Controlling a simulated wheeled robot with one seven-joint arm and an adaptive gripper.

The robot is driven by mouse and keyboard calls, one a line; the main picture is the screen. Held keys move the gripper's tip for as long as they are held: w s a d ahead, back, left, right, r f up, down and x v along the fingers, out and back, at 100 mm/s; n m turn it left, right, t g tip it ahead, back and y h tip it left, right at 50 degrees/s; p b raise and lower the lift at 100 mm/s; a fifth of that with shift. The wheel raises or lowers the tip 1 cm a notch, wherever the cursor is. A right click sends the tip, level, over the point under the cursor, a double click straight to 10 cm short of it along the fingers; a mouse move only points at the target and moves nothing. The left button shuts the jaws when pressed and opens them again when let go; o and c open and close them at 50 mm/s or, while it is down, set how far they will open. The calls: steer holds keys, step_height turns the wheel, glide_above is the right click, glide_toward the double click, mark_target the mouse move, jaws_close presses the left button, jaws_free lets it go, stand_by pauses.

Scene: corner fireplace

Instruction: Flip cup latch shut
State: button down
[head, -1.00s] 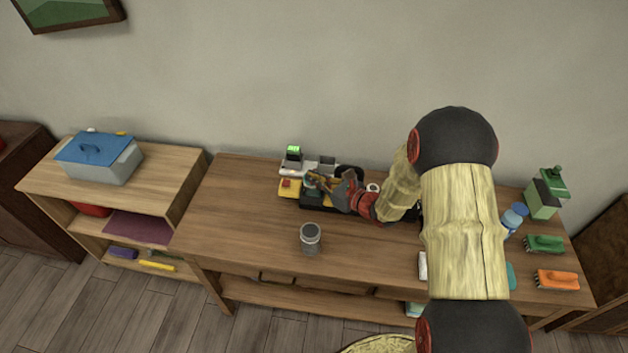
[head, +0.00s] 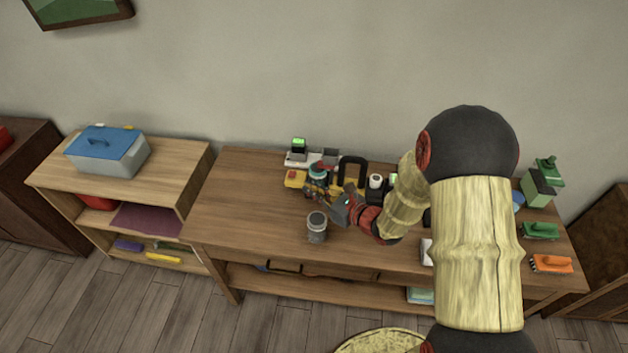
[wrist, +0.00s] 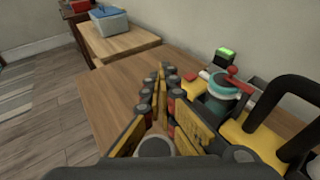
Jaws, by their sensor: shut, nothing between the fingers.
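A teal-rimmed cup (head: 318,178) stands in a yellow and black holder at the back of the wooden table; it also shows in the wrist view (wrist: 222,95), right of my fingers. Its red latch (wrist: 238,81) slants across the top of the cup, one end sticking up; I cannot tell whether it is fastened. My gripper (head: 309,191) is shut and empty, just in front of the cup and apart from the latch. In the wrist view, its yellow and black fingers (wrist: 162,75) meet at the tips.
A grey jar (head: 317,229) stands close in front of my gripper. A black handle (head: 352,171) rises right of the cup. A small device with a green screen (head: 298,146) is behind. The table (head: 235,205) is clear at the left.

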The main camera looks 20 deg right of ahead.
steer(key=shift+s+a+r, duration=0.25)
steer(key=shift+s+a, duration=0.3)
steer(key=shift+s, duration=0.35)
steer(key=shift+f, duration=0.1)
